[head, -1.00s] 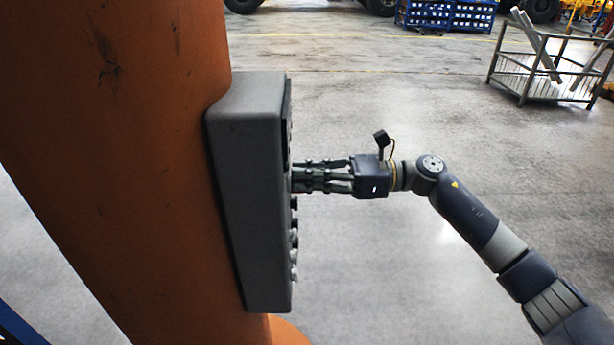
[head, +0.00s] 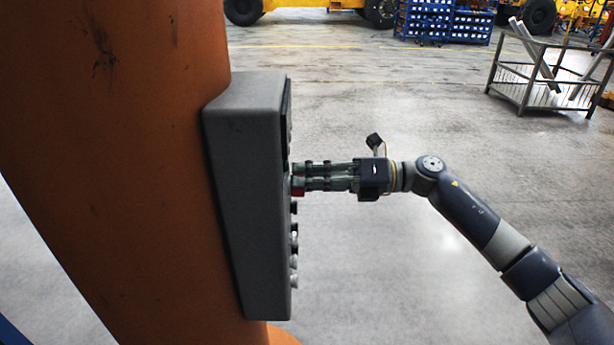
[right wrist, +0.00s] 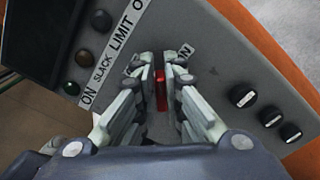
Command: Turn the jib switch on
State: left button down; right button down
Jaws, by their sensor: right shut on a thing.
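The grey control box (head: 245,200) is fixed to the orange column, and its face is seen edge-on in the head view. My right gripper (head: 299,178) is at that face, its fingers pointing left. In the right wrist view the right gripper (right wrist: 163,75) is shut on a red switch (right wrist: 161,92) between its fingertips. A bit of red (head: 298,188) also shows below the fingertips in the head view. A label beside the fingers ends in "ON"; the rest is hidden, so I cannot read the switch's name or position. My left gripper is not in view.
Several black knobs (right wrist: 270,116) sit on the box face to one side. A metal crate (head: 530,88) stands far right. The floor beside the column is clear.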

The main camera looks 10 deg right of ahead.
jog(key=shift+w+f+m+p, duration=0.15)
jog(key=shift+m+p, duration=0.25)
jog(key=shift+m, duration=0.85)
jog(key=shift+f+m+p, duration=0.2)
jog(key=shift+m+p, duration=0.2)
jog(key=shift+m, duration=0.9)
jog(key=shift+w+f+m+p, duration=0.15)
jog(key=shift+m+p, duration=0.25)
jog(key=shift+m, duration=0.85)
jog(key=c, duration=1.7)
grip_release()
jog(key=shift+d, duration=0.1)
jog(key=shift+f, duration=0.1)
jog(key=s+d, duration=0.2)
jog(key=d, duration=0.9)
jog(key=shift+s+d, duration=0.25)
jog(key=shift+d, duration=0.15)
